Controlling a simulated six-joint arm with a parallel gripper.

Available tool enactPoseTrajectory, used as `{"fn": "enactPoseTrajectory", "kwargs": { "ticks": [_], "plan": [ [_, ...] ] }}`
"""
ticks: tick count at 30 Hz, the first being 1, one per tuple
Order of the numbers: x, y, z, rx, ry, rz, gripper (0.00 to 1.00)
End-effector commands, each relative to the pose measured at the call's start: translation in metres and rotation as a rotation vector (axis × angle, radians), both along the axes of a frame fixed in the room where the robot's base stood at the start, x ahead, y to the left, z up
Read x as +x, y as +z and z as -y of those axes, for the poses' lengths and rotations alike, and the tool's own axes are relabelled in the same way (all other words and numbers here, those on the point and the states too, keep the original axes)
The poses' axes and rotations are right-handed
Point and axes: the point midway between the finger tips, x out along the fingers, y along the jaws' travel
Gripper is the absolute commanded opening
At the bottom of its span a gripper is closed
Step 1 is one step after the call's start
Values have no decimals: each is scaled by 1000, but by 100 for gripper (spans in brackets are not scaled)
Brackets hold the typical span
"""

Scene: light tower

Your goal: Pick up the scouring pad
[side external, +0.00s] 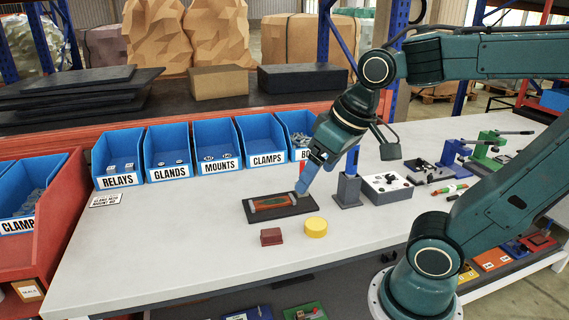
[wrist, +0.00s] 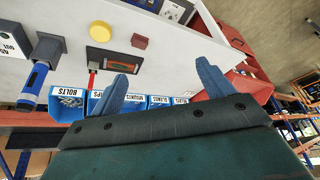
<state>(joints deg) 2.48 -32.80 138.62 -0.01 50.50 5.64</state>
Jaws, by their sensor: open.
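A small dark red block (side external: 271,237), which looks like the scouring pad, lies on the light grey bench top (side external: 150,245). In the wrist view, the red block (wrist: 140,42) shows beyond my fingers, beside the dark tray. My gripper (side external: 303,190) is above the bench, behind and to the right of the block in the side view, near the tray's back right corner. In the wrist view, the two blue fingers of my gripper (wrist: 168,82) are wide apart with nothing between them.
A black tray (side external: 256,217) holding a reddish-brown part lies just behind the block. A yellow round piece (side external: 316,227) is to the block's right. A grey holder (side external: 348,190) with a blue tool stands further right. Blue bins (side external: 219,148) line the back. The bench's left front is clear.

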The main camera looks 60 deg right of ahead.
Motion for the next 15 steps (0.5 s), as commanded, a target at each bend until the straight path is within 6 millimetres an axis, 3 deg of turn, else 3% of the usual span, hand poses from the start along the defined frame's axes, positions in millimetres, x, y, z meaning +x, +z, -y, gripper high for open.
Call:
{"fn": "enactPoseTrajectory", "kwargs": {
  "ticks": [15],
  "plan": [
    [83, -35, 33, 86, -304, -171, 80]
  ]
}}
